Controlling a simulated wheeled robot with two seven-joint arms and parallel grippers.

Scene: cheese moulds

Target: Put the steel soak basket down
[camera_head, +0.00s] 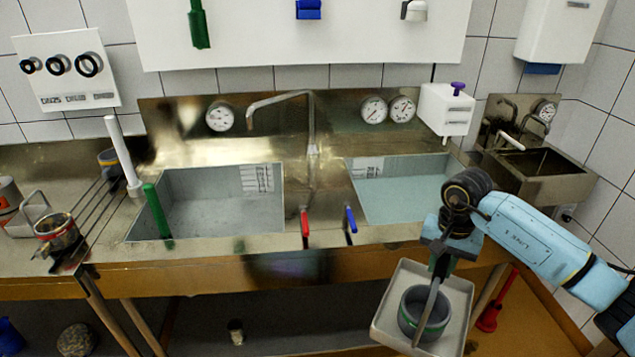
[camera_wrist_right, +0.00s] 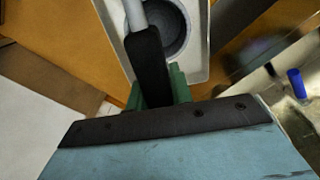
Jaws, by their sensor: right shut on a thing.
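My right gripper (camera_head: 440,264) points down from above and is shut on the handle. My left gripper is not in view.
The pale rectangular tray (camera_head: 455,283) is in front of the counter. The counter holds a left basin (camera_head: 225,205) and a water-filled right basin (camera_head: 400,190). Red (camera_head: 305,228) and blue (camera_head: 350,222) levers stand at its front. A rack (camera_head: 95,205) and small vessels occupy the left.

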